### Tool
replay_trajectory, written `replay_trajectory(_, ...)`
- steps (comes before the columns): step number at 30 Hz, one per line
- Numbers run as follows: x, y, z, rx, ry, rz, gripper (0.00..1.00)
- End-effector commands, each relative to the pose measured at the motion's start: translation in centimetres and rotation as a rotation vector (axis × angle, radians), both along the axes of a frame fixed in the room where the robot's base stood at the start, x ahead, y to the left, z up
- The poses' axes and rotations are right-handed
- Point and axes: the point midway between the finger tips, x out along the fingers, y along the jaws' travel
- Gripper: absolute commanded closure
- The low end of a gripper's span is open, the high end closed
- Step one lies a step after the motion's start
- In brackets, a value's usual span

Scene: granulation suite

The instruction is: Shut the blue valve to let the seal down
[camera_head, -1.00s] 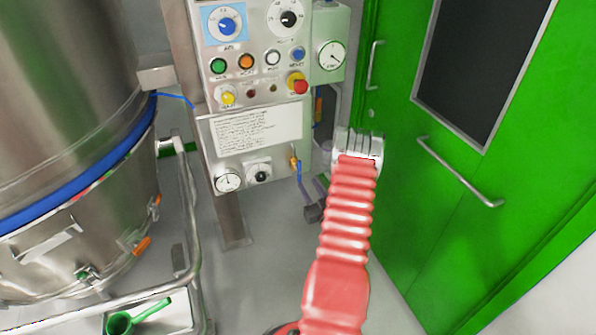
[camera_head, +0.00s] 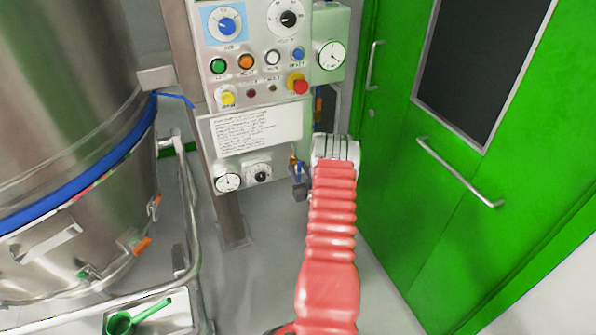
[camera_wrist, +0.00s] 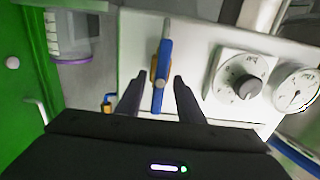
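The blue valve has a brass body and a blue lever (camera_head: 296,168). It sits at the lower right edge of the control panel in the head view, partly hidden by my gripper. In the wrist view the blue lever (camera_wrist: 164,62) stands lengthwise in the picture, between my two dark fingers. My gripper (camera_wrist: 158,78) is open, with a finger on each side of the lever and a visible gap on both sides. In the head view my gripper (camera_head: 299,190) is a small dark shape just below the valve, left of my red arm.
The panel (camera_head: 255,130) carries buttons, dials and a red stop knob (camera_head: 300,86). A black knob (camera_wrist: 245,87) and a gauge (camera_wrist: 296,88) lie right of the valve in the wrist view. A green door (camera_head: 450,180) stands right; a steel vessel (camera_head: 70,120) stands left.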

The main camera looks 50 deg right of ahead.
Motion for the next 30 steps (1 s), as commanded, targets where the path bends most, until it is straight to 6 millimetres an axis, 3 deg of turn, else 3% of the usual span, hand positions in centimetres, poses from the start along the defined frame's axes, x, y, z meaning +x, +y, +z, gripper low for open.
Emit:
replay_trajectory(2, -0.02, 0.01, -0.01, 0.000, 0.000, 0.000, 0.66)
replay_trajectory(17, 0.01, 0.08, -0.01, 0.000, 0.000, 0.001, 1.00)
replay_trajectory(30, 0.23, 0.27, -0.05, 0.030, -0.017, 0.007, 1.00)
